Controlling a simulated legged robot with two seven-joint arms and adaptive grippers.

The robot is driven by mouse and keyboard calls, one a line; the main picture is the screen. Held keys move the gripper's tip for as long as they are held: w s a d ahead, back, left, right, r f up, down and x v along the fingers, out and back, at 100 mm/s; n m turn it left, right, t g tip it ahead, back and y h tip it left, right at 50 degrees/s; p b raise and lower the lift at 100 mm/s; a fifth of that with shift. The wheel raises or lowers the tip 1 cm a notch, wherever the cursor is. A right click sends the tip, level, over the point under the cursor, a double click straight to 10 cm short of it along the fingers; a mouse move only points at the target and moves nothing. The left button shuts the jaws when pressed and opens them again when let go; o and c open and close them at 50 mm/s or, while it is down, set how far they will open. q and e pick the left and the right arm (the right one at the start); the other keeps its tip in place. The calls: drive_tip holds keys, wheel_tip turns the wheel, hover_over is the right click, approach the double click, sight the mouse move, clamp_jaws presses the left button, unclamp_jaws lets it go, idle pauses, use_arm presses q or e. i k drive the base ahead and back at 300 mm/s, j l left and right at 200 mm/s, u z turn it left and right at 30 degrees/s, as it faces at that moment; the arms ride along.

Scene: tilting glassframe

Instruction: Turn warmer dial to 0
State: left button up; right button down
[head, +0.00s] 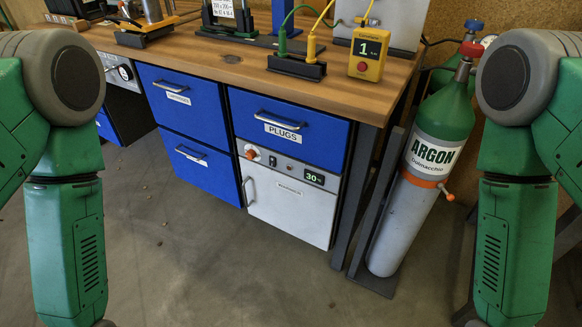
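The warmer (290,212) is a light grey cabinet built into the bench below the blue drawer labelled PLUGS. Its small display (314,178) reads 30 in green, with a unit too small to read. An orange-red dial (250,153) sits at the upper left of its front panel; its pointer marking is too small to tell. A small black switch (272,161) is between dial and display. The warmer door is shut. My two green arms hang down at the left and right picture edges, and both grippers are out of view, away from the dial.
Blue drawers (180,105) are left of the warmer, all shut. A dark bench leg (355,185) and a green-and-grey argon cylinder (420,175) stand to the right. The wooden benchtop (210,60) carries a yellow meter (368,55) and tools. The floor (215,270) in front is clear.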

sight(250, 154)
drive_tip(key=i+j+z, duration=0.45)
drive_tip(key=j, duration=0.3)
drive_tip(key=j+z, duration=0.25)
drive_tip(key=j, duration=0.15)
drive_tip(key=i+j+z, duration=0.1)
drive_tip(key=j+z, duration=0.15)
drive_tip(key=j, duration=0.25)
